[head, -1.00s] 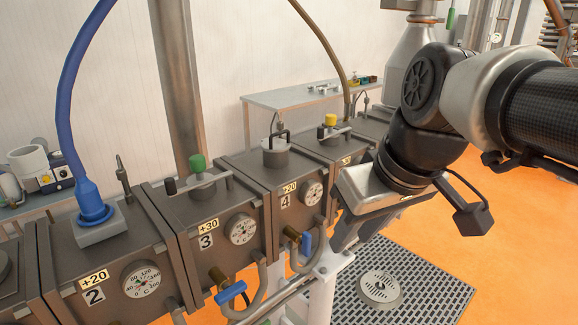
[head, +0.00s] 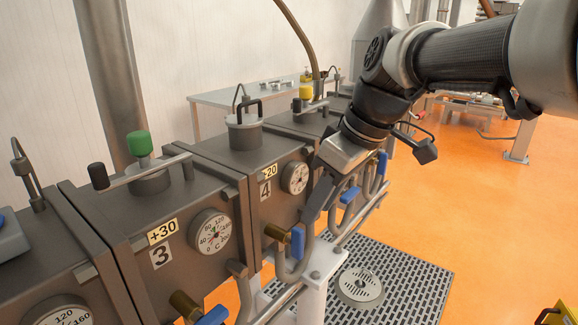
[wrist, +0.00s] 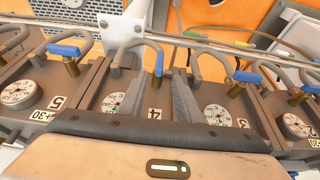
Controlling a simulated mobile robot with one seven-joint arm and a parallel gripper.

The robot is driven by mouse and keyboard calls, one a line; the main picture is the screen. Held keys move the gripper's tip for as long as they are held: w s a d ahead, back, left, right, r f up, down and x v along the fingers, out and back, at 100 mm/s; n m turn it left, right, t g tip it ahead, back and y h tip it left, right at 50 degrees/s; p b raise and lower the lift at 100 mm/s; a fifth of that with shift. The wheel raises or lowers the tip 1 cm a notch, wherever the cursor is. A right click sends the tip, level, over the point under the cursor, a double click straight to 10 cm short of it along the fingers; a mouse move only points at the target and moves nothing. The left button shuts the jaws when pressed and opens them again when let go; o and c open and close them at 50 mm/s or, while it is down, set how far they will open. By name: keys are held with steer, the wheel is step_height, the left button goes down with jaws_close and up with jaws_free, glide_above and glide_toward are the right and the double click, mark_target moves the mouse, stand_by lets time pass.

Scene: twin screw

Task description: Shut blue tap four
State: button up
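Blue tap four has a blue handle (head: 297,243) on a brass stem (head: 275,232), low on the front of the section marked 4 (head: 265,190). In the head view its handle hangs downward. In the wrist view the handle (wrist: 159,61) lies in line with its stem, while the neighbouring handles lie crosswise. My gripper (wrist: 159,78) is open and empty, its two fingers on either side of tap four's line, with the 4 plate showing between them. In the head view my gripper (head: 308,215) is just above and right of the handle; I see no clear contact.
Tap three's blue handle (head: 212,316) is at the bottom, and tap five's handle (head: 349,195) is just right of my gripper. A steel rail and hoses run along the front of the sections. A white post (head: 314,285) stands below tap four. A floor grate (head: 410,285) lies beyond.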

mark_target(303, 234)
steer(key=b+x, duration=0.2)
steer(key=x, duration=1)
steer(key=shift+b, duration=0.3)
steer(key=shift+c, duration=0.2)
jaws_close()
